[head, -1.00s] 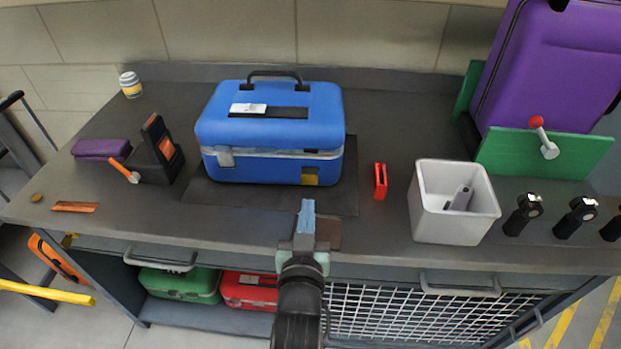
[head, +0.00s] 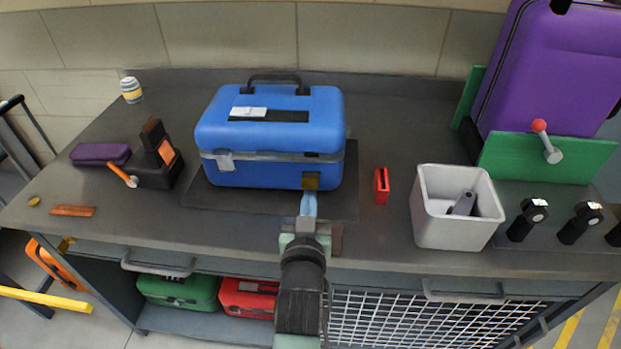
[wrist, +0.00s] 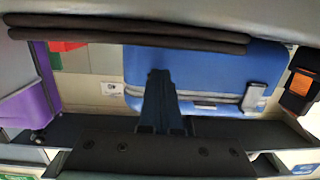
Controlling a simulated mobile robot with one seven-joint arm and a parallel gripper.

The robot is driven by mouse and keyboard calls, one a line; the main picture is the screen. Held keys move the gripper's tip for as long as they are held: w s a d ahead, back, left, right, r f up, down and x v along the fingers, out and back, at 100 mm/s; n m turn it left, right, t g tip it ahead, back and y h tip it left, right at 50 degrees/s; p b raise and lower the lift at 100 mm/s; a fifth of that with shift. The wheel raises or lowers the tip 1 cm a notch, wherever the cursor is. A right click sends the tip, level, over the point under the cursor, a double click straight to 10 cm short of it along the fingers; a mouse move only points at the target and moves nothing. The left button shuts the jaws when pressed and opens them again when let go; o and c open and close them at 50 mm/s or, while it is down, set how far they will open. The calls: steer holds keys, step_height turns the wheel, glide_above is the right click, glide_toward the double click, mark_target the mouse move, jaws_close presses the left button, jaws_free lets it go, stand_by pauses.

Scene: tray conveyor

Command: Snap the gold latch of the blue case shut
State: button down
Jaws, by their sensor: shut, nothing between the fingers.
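The blue case (head: 265,140) stands upright on a dark mat, its lid down, with a black handle on top. Its gold latch (head: 311,181) is low on the right of the front face, below the seam. Whether it is fastened is too small to tell. A silver latch (head: 225,161) is at the front left. My gripper (head: 308,196) is shut and empty, its tips just below and in front of the gold latch; contact cannot be told. In the wrist view my gripper (wrist: 158,78) overlaps the blue case (wrist: 200,68) and hides the gold latch.
A red object (head: 381,186) lies right of the case, beside a grey bin (head: 450,232). A green panel (head: 545,160) and purple suitcase (head: 550,70) are at right.

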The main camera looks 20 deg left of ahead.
mark_target(310, 187)
steer(key=shift+b+x, duration=0.75)
steer(key=shift+x, duration=0.95)
steer(key=shift+r, duration=0.15)
steer(key=shift+s, duration=0.2)
steer(key=shift+p+v, duration=0.8)
steer(key=shift+v, duration=0.35)
